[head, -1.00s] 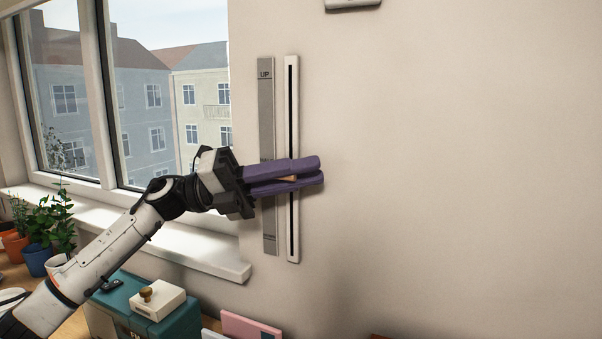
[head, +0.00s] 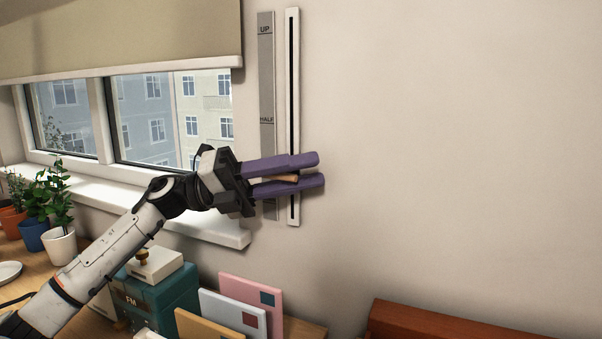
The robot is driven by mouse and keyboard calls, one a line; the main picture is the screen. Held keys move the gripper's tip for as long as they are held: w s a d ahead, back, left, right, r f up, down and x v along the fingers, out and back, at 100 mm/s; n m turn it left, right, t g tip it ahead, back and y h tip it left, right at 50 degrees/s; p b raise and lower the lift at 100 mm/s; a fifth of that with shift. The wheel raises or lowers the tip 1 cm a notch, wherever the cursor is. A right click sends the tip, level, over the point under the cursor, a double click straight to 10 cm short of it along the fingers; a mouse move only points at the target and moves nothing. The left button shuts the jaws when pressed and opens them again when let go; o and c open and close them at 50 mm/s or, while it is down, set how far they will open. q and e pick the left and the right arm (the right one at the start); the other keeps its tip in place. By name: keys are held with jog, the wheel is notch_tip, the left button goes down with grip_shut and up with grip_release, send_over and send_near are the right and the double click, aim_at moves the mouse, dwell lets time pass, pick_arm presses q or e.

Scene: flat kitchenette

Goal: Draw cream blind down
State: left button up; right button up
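The cream blind (head: 120,40) hangs over the upper part of the window at the top left, with its lower edge above the lower panes. A wooden knob (head: 285,179) sits in the lower part of a white upright slider track (head: 293,110) on the wall, below the HALF mark. My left gripper (head: 320,171) is at the knob, with its purple fingers parted above and below it. A gap shows between the upper finger and the knob. The fingers hide part of the track. My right gripper is not in view.
A grey scale strip (head: 266,85) marked UP and HALF is beside the track; its lower end is partly hidden. Potted plants (head: 58,243), a teal box (head: 155,297) and envelopes (head: 250,300) stand below. The wall to the right is clear.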

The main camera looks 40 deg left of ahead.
pick_arm(q)
jog(key=shift+f, duration=0.1)
jog(key=shift+s+a+f, duration=0.15)
jog(key=shift+s+a, duration=0.1)
jog(key=shift+a, duration=0.1)
jog(key=b+v, duration=0.2)
jog(key=v, duration=0.7)
jog(key=shift+a, duration=0.2)
jog(key=shift+s, duration=0.1)
